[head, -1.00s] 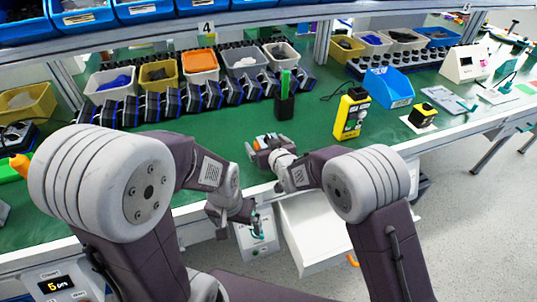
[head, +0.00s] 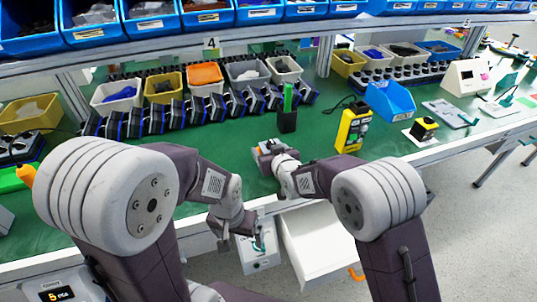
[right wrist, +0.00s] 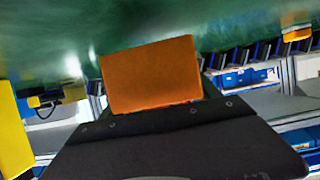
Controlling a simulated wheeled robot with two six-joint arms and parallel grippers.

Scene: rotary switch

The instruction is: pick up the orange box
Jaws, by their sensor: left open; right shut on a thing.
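The orange box (right wrist: 152,75) shows plainly in the right wrist view, upright at the dark jaws of my right gripper (right wrist: 160,112), which is shut on it. In the head view my right gripper (head: 268,150) is over the green bench top, near its front edge; the box there is mostly hidden or too small to make out. I cannot tell its exact height above the bench. My left gripper (head: 240,242) is open and empty, in front of the bench edge, beside a white switch box (head: 256,262) with a teal knob.
A black holder with a green item (head: 287,118) stands behind my right gripper. A yellow tester (head: 352,128) and blue bin (head: 391,101) stand to the right. An open white drawer (head: 318,246) juts out below the bench edge.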

